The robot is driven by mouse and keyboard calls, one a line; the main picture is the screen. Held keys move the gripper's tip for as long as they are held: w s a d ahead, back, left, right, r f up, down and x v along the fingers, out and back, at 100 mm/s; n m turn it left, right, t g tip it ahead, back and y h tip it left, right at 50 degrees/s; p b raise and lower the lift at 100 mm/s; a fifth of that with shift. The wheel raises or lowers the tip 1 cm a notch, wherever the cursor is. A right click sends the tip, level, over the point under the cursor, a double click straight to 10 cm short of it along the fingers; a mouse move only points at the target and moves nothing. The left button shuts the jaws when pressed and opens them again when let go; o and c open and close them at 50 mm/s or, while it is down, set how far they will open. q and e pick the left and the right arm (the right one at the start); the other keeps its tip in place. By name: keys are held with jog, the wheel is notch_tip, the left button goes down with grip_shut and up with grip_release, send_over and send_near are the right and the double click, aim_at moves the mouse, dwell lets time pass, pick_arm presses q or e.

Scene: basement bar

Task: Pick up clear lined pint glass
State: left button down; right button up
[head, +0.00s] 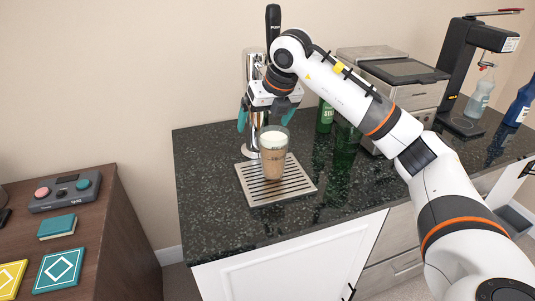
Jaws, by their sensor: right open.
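The clear pint glass (273,157) stands upright on the slotted metal drip tray (252,186), with brown below and a whitish band near its top. My right gripper (265,116) is open and empty, pointing down just above and behind the glass rim. Its teal fingertips are spread to the left and right, and the glass is not between them as far as I can see. The exact depth gap is hard to tell. My left gripper is not in view.
A beer tap with a black handle (272,24) rises behind my right gripper. Green bottles (325,116) and a grey machine (404,78) stand right of the glass. The dark counter (207,190) is clear at the left.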

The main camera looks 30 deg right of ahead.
jog(key=shift+m+g+h, duration=0.3)
jog(key=shift+m+h, duration=0.3)
jog(key=shift+h, duration=0.2)
jog(key=d, duration=0.1)
jog(key=d+r, duration=0.1)
jog(key=d, duration=0.2)
jog(key=shift+s+r, duration=0.25)
jog(key=p, duration=0.1)
send_near(274, 138)
jog(key=s+a+f, duration=0.1)
jog(key=s+a, duration=0.1)
jog(key=p+x, duration=0.2)
jog(key=x, duration=0.4)
jog(key=shift+w+d, duration=0.15)
jog(key=shift+w+f, duration=0.15)
jog(key=shift+f, duration=0.15)
jog(key=shift+c, duration=0.4)
jog(key=c, duration=2.1)
jog(key=shift+o, duration=0.2)
jog(key=shift+r, duration=0.1)
